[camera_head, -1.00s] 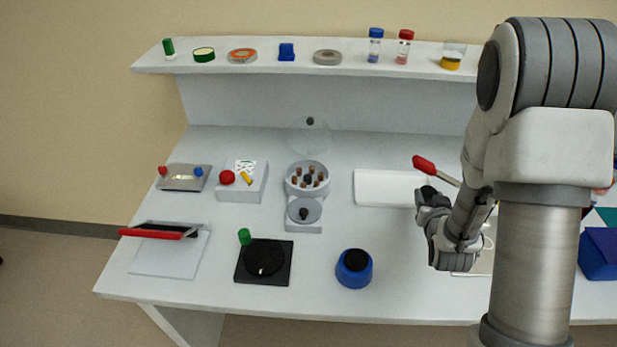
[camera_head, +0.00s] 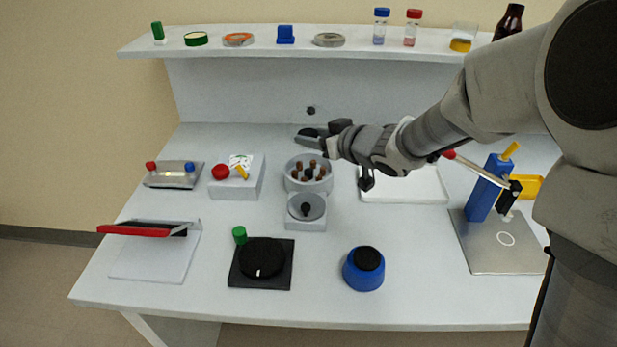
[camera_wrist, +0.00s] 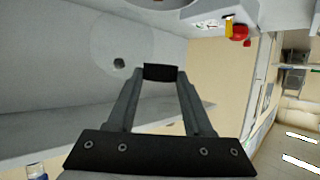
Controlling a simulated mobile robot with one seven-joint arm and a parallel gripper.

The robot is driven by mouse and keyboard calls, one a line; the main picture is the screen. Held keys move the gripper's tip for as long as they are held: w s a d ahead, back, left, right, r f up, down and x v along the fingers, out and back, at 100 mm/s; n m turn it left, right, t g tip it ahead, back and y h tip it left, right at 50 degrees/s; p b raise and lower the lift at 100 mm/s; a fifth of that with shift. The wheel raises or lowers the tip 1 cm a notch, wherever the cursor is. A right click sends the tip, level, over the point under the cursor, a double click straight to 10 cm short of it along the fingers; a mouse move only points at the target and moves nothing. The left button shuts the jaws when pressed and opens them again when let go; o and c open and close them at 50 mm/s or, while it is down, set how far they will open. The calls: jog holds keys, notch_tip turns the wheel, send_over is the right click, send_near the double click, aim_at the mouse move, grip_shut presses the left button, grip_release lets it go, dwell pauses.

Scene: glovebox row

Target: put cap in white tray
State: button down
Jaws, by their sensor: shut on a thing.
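My gripper (camera_head: 308,136) is near the back wall, behind the round grey tube holder. In the wrist view its fingers (camera_wrist: 160,74) come together at a dark block. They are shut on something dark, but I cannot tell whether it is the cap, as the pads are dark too. The white tray (camera_head: 425,190) lies flat to the right of the tube holder, partly covered by my arm. My gripper is to the left of the tray and behind it. No loose cap shows clearly in either view.
A clear lid with a dark knob (camera_head: 310,111) is by the back wall, close to my gripper; its knob also shows in the wrist view (camera_wrist: 119,63). The tube holder (camera_head: 308,188) holds several brown tubes. A blue pot (camera_head: 363,280) stands in front. A shelf (camera_head: 265,52) runs above.

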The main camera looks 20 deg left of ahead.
aim_at(314, 180)
jog(key=shift+f, duration=0.1)
notch_tip(314, 180, down, 9)
jog(key=b, duration=0.3)
jog(key=shift+f, duration=0.2)
jog(key=shift+f+b, duration=0.25)
jog(key=shift+b, duration=0.15)
jog(key=shift+c, duration=1.5)
grip_release()
jog(key=shift+d+r, duration=0.1)
